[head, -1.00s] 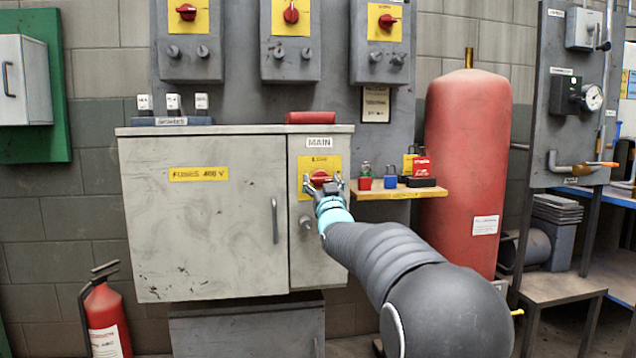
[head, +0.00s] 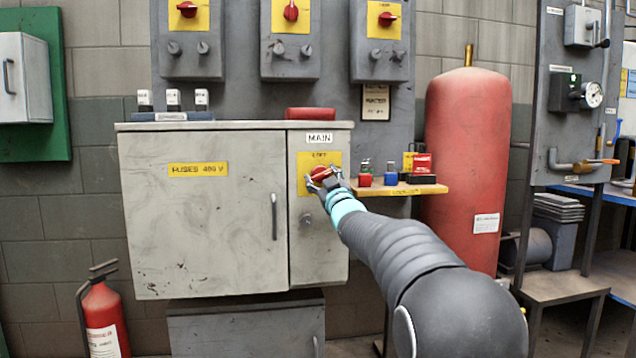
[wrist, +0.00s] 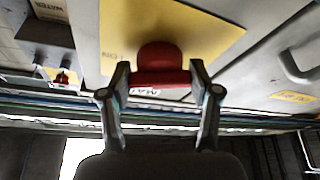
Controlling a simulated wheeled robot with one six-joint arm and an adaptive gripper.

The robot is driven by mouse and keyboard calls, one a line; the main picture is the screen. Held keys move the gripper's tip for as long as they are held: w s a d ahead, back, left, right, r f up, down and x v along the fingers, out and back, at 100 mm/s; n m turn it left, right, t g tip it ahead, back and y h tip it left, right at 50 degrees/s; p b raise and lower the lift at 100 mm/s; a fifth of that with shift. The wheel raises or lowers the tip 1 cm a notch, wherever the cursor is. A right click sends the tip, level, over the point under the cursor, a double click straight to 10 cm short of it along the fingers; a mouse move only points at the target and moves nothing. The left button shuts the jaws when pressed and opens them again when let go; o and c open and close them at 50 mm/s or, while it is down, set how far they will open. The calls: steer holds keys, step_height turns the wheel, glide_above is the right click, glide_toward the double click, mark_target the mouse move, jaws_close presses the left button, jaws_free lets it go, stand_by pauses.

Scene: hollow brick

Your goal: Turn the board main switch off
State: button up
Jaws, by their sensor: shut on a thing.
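The main switch (head: 320,173) is a red rotary knob on a yellow plate (head: 333,158) under the MAIN label (head: 320,138), on the right part of the grey cabinet. My gripper (head: 324,184) is at the knob, shut on it. In the wrist view my gripper (wrist: 160,85) has one finger on each side of the red knob (wrist: 160,64). The fingers partly hide the knob in the head view, so its exact angle is hard to read.
A small shelf (head: 400,190) with red and blue padlocks is just right of the switch. A red tank (head: 467,150) stands behind it. A grey knob (head: 306,218) sits below the switch. The fuse door handle (head: 274,216) is to the left.

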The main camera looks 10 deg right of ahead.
steer(key=n+y, duration=0.1)
steer(key=n, duration=0.1)
steer(key=n+g+y+p, duration=0.1)
steer(key=n, duration=0.2)
steer(key=shift+r+p, duration=0.2)
steer(key=shift+p, duration=0.1)
steer(key=n+g+p, duration=0.1)
steer(key=n, duration=0.1)
steer(key=n+g+y+p, duration=0.1)
steer(key=n, duration=0.1)
steer(key=shift+d+r+n+y+p, duration=0.1)
steer(key=shift+n+y+p, duration=0.2)
steer(key=shift+p, duration=0.1)
steer(key=n+g+p, duration=0.1)
steer(key=n+p, duration=0.2)
steer(key=shift+n, duration=0.4)
steer(key=shift+n+g+p, duration=0.6)
steer(key=shift+n+p, duration=0.45)
steer(key=shift+n, duration=0.05)
steer(key=o, duration=0.9)
